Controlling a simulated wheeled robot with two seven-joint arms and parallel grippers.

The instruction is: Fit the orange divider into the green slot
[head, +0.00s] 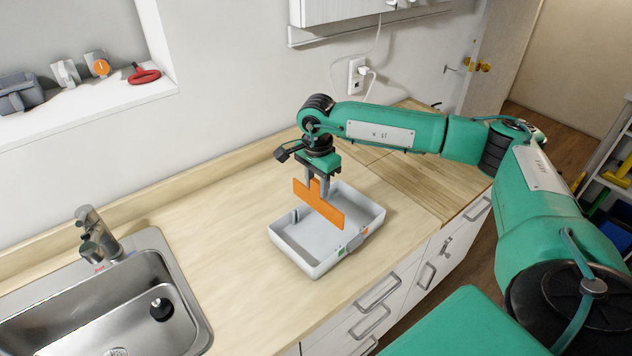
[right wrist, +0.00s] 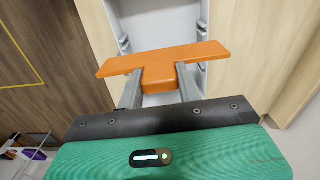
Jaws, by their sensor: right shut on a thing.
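The orange divider (head: 318,204) is a flat plate, held upright above the light grey box in the head view. My right gripper (head: 317,187) is shut on its raised middle tab. In the right wrist view the divider (right wrist: 165,62) lies across the fingers, and the gripper (right wrist: 160,80) grips the tab from both sides. The open box (head: 287,248) stands on the counter below. Its front wall carries a small green mark (head: 341,252) and an orange mark (head: 365,231). Slot ribs show on the box's inner wall in the wrist view (right wrist: 123,43). My left gripper is out of view.
The wooden counter (head: 225,230) is clear around the box. A steel sink with a tap (head: 95,235) is at the left. A wall ledge (head: 90,110) holds a red-handled item and other small objects. Drawers with handles (head: 378,290) are below the counter's front edge.

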